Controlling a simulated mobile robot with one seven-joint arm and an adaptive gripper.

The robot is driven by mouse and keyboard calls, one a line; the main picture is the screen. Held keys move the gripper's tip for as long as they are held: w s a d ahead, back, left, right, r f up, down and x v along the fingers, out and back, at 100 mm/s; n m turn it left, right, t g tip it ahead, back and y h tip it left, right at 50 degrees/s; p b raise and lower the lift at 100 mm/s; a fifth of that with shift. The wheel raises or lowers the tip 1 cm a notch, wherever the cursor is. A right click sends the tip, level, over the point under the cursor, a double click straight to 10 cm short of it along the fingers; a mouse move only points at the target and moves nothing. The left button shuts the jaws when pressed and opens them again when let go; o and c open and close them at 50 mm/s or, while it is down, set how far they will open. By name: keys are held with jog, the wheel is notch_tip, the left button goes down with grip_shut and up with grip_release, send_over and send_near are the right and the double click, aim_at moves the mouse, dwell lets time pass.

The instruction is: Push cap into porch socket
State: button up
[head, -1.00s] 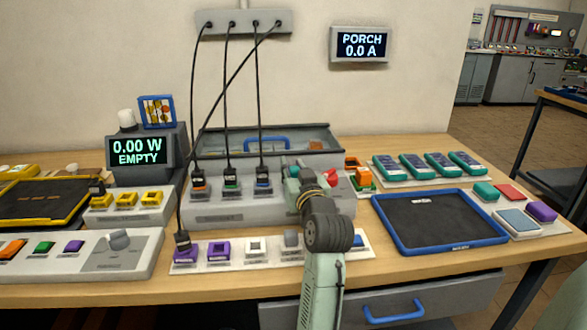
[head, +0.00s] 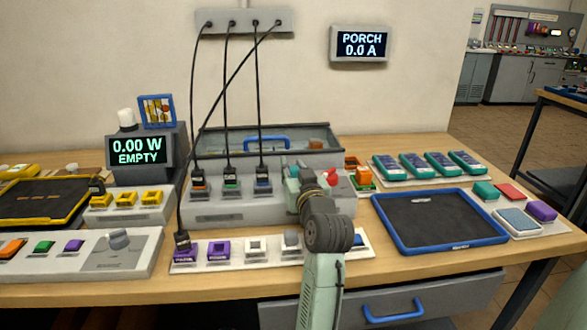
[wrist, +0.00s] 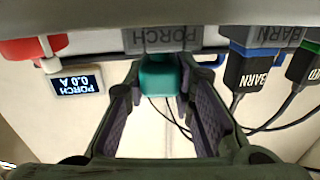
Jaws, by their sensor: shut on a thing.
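The teal cap (wrist: 158,76) is between the two fingers of my gripper (wrist: 160,92) in the wrist view, which looks upside down. The gripper is shut on it. The cap's far end is right at the grey porch socket (wrist: 160,38), marked PORCH; I cannot tell how deep it sits. In the head view the teal cap (head: 291,173) shows beside my gripper (head: 298,180) at the right part of the grey socket bank (head: 225,211). My wrist hides the porch socket there. The PORCH display (head: 361,45) reads 0.0 A.
The barn plug (wrist: 248,72) with its cable stands beside the porch socket. A red lever (head: 332,177) is close on the other side. A blue-rimmed tray (head: 440,247) lies at right. A row of holders (head: 236,262) lies in front of the bank.

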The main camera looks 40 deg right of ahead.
jog(key=shift+f+b, duration=0.4)
jog(key=shift+f, duration=0.15)
jog(key=o, duration=0.6)
jog(key=shift+v, duration=5.5)
